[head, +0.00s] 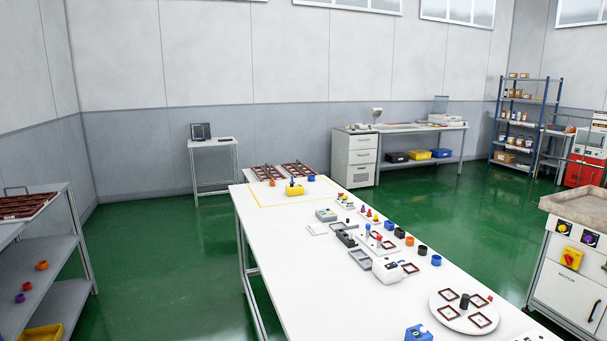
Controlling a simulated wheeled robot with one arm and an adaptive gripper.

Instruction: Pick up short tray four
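No label marks any tray as short tray four, so I cannot tell which it is. Two dark red slatted trays, one left (266,173) and one right (298,170), lie side by side at the far end of the long white table (330,270). Another dark red tray (28,206) lies on the top of the shelf at the left edge, partly cut off. Several small square dark red frames, one of them here (479,320), lie on a white round plate (440,296) at the near right of the table. My gripper is not in view.
The left shelf (45,245) holds loose orange and purple cups. A grey-topped cabinet (577,270) stands at right. Green floor (160,260) is clear between shelf and table.

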